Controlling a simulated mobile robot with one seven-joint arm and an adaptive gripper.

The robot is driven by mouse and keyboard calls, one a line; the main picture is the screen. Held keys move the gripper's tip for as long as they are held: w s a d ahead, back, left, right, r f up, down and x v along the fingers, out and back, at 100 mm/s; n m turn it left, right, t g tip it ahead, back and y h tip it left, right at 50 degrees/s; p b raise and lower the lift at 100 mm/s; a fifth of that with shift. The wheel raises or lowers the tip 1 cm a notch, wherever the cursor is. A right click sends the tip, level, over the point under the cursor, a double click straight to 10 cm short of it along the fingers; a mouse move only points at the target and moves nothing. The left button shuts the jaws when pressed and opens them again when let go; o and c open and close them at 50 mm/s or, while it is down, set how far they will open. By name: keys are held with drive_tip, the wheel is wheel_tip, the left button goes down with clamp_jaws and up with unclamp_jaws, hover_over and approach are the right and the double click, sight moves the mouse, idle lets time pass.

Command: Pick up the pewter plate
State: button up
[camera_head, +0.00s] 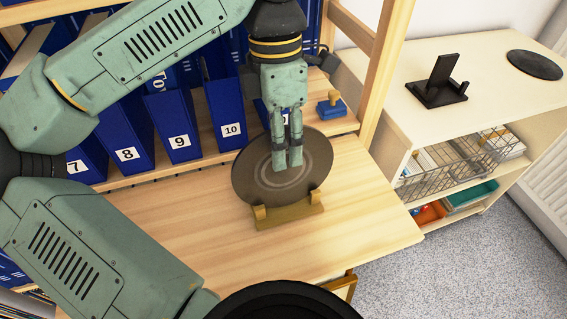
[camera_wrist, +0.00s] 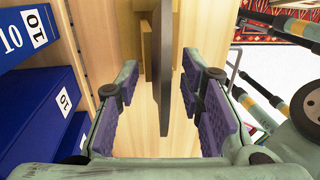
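The pewter plate (camera_head: 248,172) is a dark grey-brown disc with ringed markings, standing on edge, leaning in a small brass-coloured stand (camera_head: 288,215) on the wooden desk. In the wrist view the plate (camera_wrist: 163,80) shows edge-on as a thin dark strip. My gripper (camera_head: 288,168) reaches down over the plate's upper part and hides some of its face. In the wrist view my gripper (camera_wrist: 160,68) is open, with purple-padded fingers on either side of the plate's rim. A gap shows on both sides, so neither finger appears to touch it.
Blue numbered binders (camera_head: 180,125) stand along the back of the desk (camera_head: 370,215), left of the plate. A blue stamp (camera_head: 332,105) with a wooden handle is behind it. A cream shelf unit at right holds a black stand (camera_head: 438,85) and a black disc (camera_head: 535,65).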

drive_tip(key=shift+f, duration=0.25)
drive_tip(key=shift+c, duration=0.5)
clamp_jaws()
idle(0.4)
